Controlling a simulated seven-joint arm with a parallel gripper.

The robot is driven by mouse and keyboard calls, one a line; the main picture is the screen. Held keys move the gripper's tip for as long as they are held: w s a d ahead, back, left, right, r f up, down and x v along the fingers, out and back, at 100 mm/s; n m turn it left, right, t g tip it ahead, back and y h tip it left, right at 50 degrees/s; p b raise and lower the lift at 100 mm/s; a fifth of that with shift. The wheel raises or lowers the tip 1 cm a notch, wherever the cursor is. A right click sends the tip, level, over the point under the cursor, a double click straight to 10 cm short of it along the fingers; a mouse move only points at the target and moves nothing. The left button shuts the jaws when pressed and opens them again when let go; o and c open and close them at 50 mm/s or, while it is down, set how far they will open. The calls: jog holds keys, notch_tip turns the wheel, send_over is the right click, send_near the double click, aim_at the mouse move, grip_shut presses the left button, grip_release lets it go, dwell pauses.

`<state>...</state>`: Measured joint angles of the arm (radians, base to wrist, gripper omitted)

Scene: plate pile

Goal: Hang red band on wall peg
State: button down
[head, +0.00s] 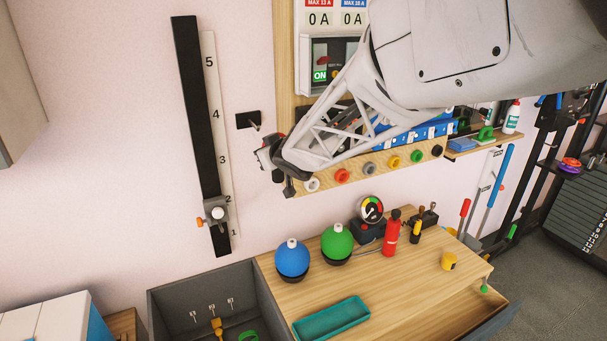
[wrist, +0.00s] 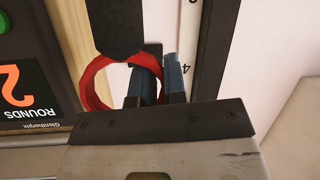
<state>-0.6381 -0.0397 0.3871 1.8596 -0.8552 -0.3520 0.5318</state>
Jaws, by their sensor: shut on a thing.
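The wall peg (head: 254,125) sticks out from a small black plate on the pink wall, left of the wooden board. My gripper (head: 272,163) is just below and right of it in the head view. In the wrist view my gripper (wrist: 161,80) is shut on the red band (wrist: 92,85), a ring standing out to the left of the fingers. Only a bit of red shows at the fingertips in the head view. A dark rounded bar crosses the band's top in the wrist view; I cannot tell whether it is the peg, or whether the band is around it.
A black rail (head: 198,120) with a numbered strip stands left of the peg. A board of coloured knobs (head: 369,168) is right of my gripper. Below is a wooden bench (head: 400,285) with blue and green round objects, a gauge and a teal tray. The wall below the peg is clear.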

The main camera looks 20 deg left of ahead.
jog(key=shift+s+a+r, duration=0.3)
jog(key=shift+a+r, duration=0.2)
jog(key=shift+r, duration=0.2)
jog(key=shift+s+a+r, duration=0.25)
jog(key=shift+a+r, duration=0.25)
jog(key=shift+r, duration=0.2)
jog(key=shift+w+a, duration=0.25)
jog(key=shift+w, duration=0.05)
